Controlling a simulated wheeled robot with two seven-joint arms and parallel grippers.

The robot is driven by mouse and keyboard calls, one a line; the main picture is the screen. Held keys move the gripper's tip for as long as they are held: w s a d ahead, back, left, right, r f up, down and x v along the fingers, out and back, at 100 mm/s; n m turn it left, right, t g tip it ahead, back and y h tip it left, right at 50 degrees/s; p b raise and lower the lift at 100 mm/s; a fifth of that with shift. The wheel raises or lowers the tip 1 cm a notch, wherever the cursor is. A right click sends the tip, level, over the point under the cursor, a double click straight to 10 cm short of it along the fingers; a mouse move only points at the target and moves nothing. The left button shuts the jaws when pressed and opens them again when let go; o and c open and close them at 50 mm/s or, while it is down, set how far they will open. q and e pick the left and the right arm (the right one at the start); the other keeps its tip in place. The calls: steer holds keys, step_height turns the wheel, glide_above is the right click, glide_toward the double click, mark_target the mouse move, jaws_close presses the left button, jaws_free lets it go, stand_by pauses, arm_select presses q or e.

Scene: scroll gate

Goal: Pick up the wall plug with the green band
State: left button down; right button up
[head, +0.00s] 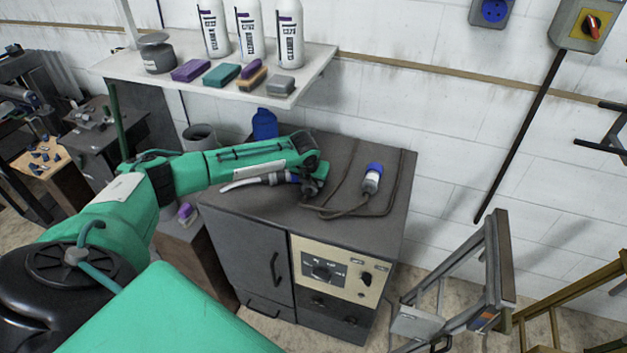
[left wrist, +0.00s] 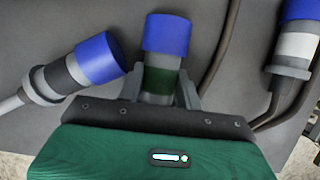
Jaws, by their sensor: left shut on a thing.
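The wall plug with the green band (left wrist: 162,72) has a blue end and stands between the fingers of my left gripper (left wrist: 165,88) in the left wrist view. The fingers are shut on it around the green band. In the head view my left gripper (head: 312,186) is low over the cabinet top, and the arm largely hides the plug there. A plug with a white band (left wrist: 294,46) lies to the right, also visible in the head view (head: 371,180). My right gripper is not in view.
The plugs are on a dark cabinet (head: 345,222) with cables across its top. A shelf (head: 312,72) with bottles and sponges hangs above it, near my left arm. A blue container (head: 264,124) stands behind the arm. A metal frame (head: 495,260) stands at the right.

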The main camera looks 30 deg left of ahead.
arm_select(q)
steer(key=shift+r+b, duration=0.3)
steer(key=shift+r, duration=0.2)
step_height(320, 180, up, 2)
steer(key=shift+r+b, duration=0.25)
steer(key=shift+b, duration=0.4)
steer(key=s+d+b, duration=0.3)
steer(key=s+d, duration=0.1)
steer(key=s, duration=1.3)
steer(key=shift+s+b, duration=0.25)
steer(key=shift+b, duration=0.1)
steer(key=shift+d, duration=0.2)
